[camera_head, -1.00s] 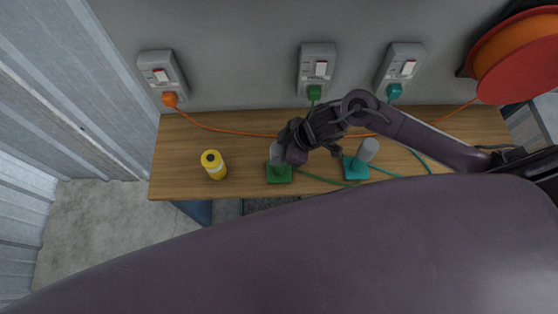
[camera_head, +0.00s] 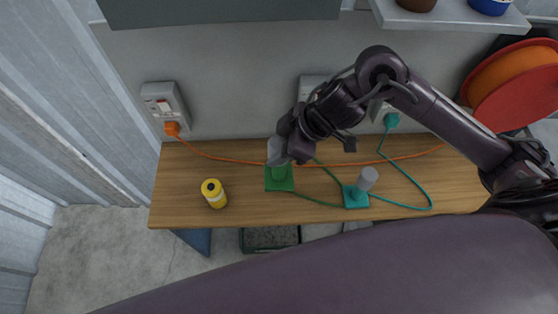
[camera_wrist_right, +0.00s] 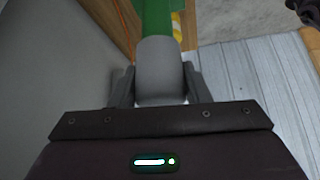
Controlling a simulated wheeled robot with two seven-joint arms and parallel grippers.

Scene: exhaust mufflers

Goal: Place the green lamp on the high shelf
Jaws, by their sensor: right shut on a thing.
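The green lamp (camera_head: 279,179) has a square green base and a pale grey shade. My right gripper (camera_head: 281,152) is shut on the shade, and the lamp hangs base-down, seemingly a little above the wooden table. In the right wrist view the shade (camera_wrist_right: 160,72) sits between the two fingers, with the green part (camera_wrist_right: 158,18) beyond it. A high grey shelf (camera_head: 450,21) is on the wall at the top right, above the arm. My left gripper is not in view.
A red and orange reel (camera_head: 515,85) is at the right. A brown pot and a blue pot (camera_head: 490,6) occupy the shelf.

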